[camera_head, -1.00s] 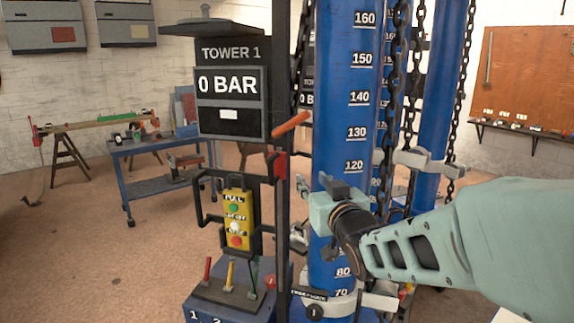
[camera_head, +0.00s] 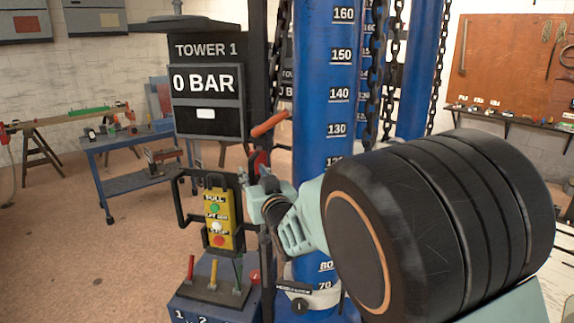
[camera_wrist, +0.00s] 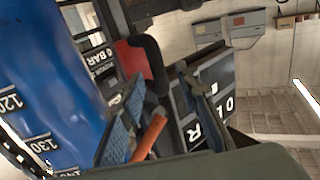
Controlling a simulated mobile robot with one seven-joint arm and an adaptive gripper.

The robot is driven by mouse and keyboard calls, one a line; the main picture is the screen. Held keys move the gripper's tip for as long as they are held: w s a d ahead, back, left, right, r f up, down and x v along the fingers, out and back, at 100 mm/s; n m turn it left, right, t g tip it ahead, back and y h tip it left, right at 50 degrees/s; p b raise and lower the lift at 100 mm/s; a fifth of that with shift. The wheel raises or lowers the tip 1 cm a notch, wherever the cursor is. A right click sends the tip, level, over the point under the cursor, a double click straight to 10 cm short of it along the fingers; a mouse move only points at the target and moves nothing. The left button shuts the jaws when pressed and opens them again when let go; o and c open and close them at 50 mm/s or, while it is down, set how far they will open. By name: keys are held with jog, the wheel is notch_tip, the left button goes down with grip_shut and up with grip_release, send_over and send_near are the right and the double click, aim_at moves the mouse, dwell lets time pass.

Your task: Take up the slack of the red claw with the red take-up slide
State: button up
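A red block (camera_head: 259,161), which may be the red take-up slide, sits on the dark post beside the tower, under an orange lever (camera_head: 270,124). In the wrist view the red block (camera_wrist: 133,58) has a black curved part beside it, and the orange lever (camera_wrist: 150,138) shows between the fingers' outlines. My gripper (camera_head: 258,180) is just below and beside the red block; contact cannot be told. In the wrist view my gripper (camera_wrist: 162,103) has its fingers apart, with nothing visibly clamped. I cannot make out a red claw for certain.
The blue column (camera_head: 322,100) with its number scale stands right of the post, with chains (camera_head: 375,70) behind. A yellow button box (camera_head: 218,218) in a black guard frame is close left of my gripper. A lever base (camera_head: 212,292) stands below it.

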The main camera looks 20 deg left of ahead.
jog(key=shift+p+x, duration=0.3)
jog(key=shift+x, duration=1.15)
jog(key=shift+c, duration=0.4)
grip_shut()
